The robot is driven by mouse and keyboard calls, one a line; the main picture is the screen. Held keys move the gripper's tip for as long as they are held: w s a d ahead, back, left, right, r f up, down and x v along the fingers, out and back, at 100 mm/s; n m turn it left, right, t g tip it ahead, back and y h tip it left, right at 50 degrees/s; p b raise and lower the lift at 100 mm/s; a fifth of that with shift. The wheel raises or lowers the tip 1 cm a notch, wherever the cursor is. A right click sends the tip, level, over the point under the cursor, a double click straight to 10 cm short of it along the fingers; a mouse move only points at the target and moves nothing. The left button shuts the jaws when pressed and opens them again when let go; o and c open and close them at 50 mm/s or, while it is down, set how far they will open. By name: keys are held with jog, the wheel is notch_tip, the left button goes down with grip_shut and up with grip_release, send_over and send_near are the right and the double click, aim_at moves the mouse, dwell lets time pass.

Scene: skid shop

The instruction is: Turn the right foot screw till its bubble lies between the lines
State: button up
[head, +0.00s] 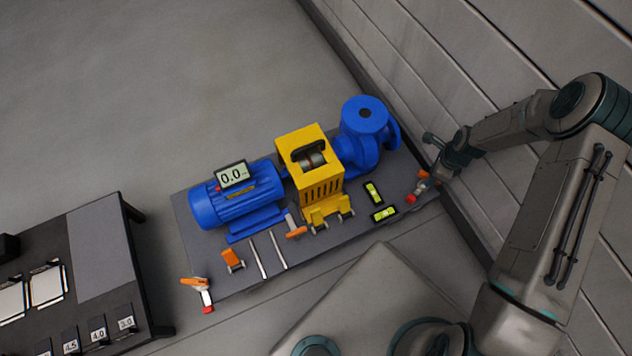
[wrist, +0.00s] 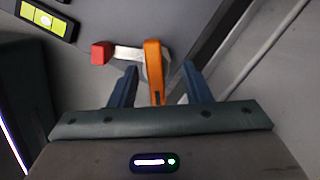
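The right foot screw, with an orange handle (head: 422,174) and a red end, sits at the right corner of the grey skid plate (head: 330,240). My gripper (head: 437,172) is at this screw. In the wrist view the orange handle (wrist: 153,62) stands between the fingers of my gripper (wrist: 160,68). The fingers are open, with a gap on each side of the handle. The red end (wrist: 101,53) lies left of it. Two yellow-green levels, one upright (head: 373,193) and one crosswise (head: 384,214), lie on the plate.
A blue motor (head: 240,197) with a "0.0" display (head: 231,175), a yellow guard (head: 310,170) and a blue pump (head: 365,135) stand on the plate. The left foot screw (head: 195,283) is at its front left corner. A wall (head: 450,80) runs close behind the right side.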

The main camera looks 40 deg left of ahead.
jog(key=shift+s+d+r+p, duration=0.1)
jog(key=shift+r+p, duration=2.2)
jog(key=shift+r, duration=1.2)
